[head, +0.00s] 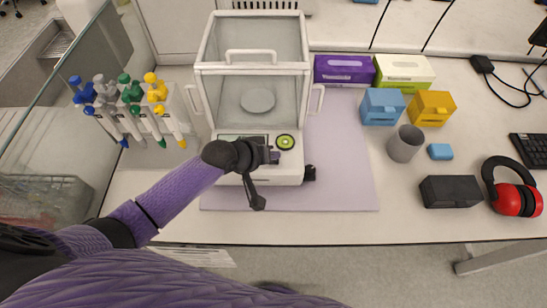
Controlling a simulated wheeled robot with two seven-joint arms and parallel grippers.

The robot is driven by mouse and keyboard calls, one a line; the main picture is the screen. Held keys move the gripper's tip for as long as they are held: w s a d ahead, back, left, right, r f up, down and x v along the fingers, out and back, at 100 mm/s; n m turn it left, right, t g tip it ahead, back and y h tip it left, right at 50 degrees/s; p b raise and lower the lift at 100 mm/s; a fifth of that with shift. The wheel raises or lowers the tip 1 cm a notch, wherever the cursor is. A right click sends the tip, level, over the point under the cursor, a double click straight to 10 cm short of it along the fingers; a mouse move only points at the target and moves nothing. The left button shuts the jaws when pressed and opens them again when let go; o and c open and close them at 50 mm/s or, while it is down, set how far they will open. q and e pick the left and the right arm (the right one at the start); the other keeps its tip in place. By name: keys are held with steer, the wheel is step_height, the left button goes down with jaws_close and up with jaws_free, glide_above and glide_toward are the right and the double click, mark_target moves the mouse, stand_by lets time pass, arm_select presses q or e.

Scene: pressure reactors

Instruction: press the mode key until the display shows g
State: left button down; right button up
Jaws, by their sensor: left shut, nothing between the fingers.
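A white balance (290,172) with a clear glass draft shield (252,45) stands on a pale lilac mat. A round grey pan (257,101) sits inside the shield. On the front panel is a round green-ringed key (285,142). A strip of the display shows at the panel's left, but my left gripper covers much of the panel and I cannot read it. My left gripper (272,156) is shut and empty, over the front panel just left of and below the green-ringed key. I cannot tell whether it touches the panel. The mode key cannot be made out. My right gripper is not in view.
A pipette stand (170,98) is at the left. Purple (343,70) and yellow-green boxes (403,72), blue (382,107) and yellow bins (431,109), a grey cup (405,143) and a black box (450,191) are right. The mat's right part (345,150) is clear.

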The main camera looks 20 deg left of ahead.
arm_select(q)
steer(key=shift+f, duration=0.25)
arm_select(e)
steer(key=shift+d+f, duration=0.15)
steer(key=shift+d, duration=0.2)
arm_select(q)
steer(key=shift+f, duration=0.15)
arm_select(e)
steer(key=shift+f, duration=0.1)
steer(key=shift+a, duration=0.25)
arm_select(q)
steer(key=shift+r+p, duration=0.65)
steer(key=shift+r, duration=0.15)
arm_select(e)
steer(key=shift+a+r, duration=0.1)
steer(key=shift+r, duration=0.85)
arm_select(q)
steer(key=shift+r, duration=0.1)
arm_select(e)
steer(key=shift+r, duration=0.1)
